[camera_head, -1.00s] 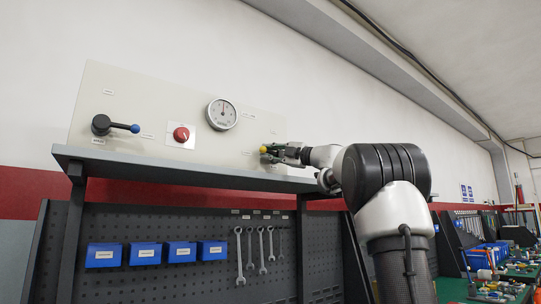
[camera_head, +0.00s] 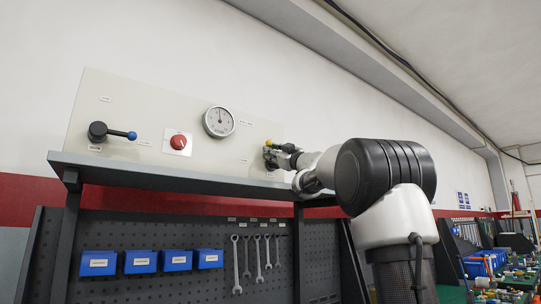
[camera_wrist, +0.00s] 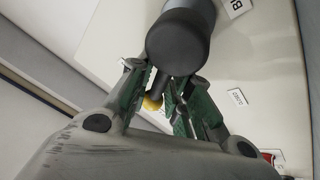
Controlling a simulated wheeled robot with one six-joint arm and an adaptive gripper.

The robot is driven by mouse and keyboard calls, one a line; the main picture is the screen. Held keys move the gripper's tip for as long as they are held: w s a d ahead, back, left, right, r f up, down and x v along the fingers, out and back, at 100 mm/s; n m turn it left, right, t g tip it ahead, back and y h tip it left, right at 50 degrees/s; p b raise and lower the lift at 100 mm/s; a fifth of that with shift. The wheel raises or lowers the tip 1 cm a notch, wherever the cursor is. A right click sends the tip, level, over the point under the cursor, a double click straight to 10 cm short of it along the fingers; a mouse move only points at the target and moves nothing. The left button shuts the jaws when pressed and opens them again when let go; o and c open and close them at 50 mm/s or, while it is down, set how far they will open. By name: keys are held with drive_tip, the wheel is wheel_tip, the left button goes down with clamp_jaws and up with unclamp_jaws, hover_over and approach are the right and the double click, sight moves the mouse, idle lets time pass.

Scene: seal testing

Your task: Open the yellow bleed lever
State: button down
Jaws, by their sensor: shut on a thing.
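The yellow bleed lever has a dark round hub and a yellow ball end. Its yellow knob (camera_head: 269,142) shows at the right part of the pale panel (camera_head: 180,105), just above my gripper (camera_head: 274,154). In the wrist view the dark hub (camera_wrist: 181,38) fills the top middle. A thin dark rod runs down from it to the yellow knob (camera_wrist: 152,103). My gripper (camera_wrist: 159,92) is shut on the lever, with its green finger pads on either side of the rod. The fingers partly hide the knob.
Left on the panel are a blue-tipped black lever (camera_head: 113,133), a red knob (camera_head: 178,142) and a gauge (camera_head: 219,122). A dark shelf (camera_head: 150,170) runs just below my gripper. Blue bins (camera_head: 139,261) and wrenches (camera_head: 247,258) hang lower. White labels (camera_wrist: 237,97) surround the lever.

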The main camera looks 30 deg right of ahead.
drive_tip(key=m+h, duration=0.1)
drive_tip(key=m, duration=0.1)
drive_tip(key=d+m+h, duration=0.1)
drive_tip(key=m, duration=0.1)
drive_tip(key=shift+w+r, duration=0.1)
drive_tip(key=shift+r, duration=0.1)
drive_tip(key=shift+w+d+m+h, duration=0.1)
drive_tip(key=shift+d+m+h, duration=0.1)
drive_tip(key=shift+m+h, duration=0.5)
drive_tip(key=shift+d+m+h, duration=0.25)
drive_tip(key=shift+m+h, duration=0.1)
drive_tip(key=shift+m, duration=0.7)
drive_tip(key=shift+w+d+m+h, duration=0.1)
drive_tip(key=shift+d+m+h, duration=0.1)
drive_tip(key=shift+m+h, duration=0.5)
drive_tip(key=shift+m, duration=0.35)
drive_tip(key=c, duration=1.5)
unclamp_jaws()
drive_tip(key=shift+d, duration=0.1)
drive_tip(key=shift+s, duration=0.1)
drive_tip(key=v, duration=1.2)
